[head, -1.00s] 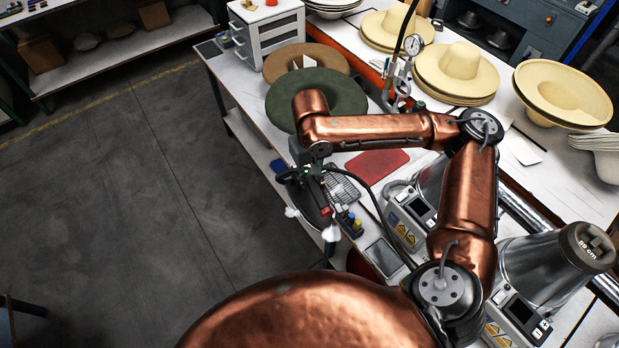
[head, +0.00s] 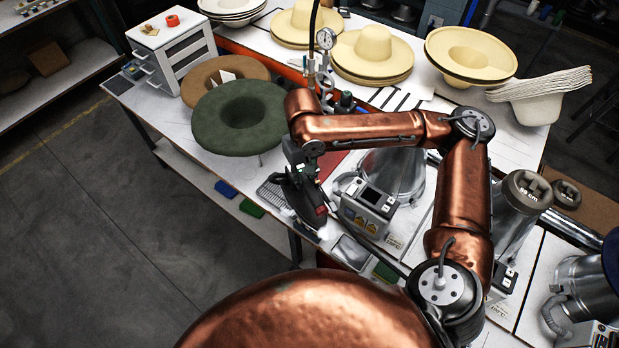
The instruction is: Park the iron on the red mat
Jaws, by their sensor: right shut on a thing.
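My right gripper (head: 297,172) is shut on the iron (head: 313,207), a dark body with a red patch. The iron is tilted in the picture, between the wire rack and a grey control box, near the bench's front edge. I cannot tell whether it touches anything below. The red mat (head: 331,163) lies on the bench just behind and to the right of the gripper. The gripper and my copper arm hide part of the mat. My left gripper is not in view.
A wire rack (head: 270,194) lies left of the iron. A grey control box (head: 366,206) and a metal cone (head: 395,172) stand to the right. A green hat (head: 240,138) lies behind left. A dark tablet (head: 351,250) lies in front.

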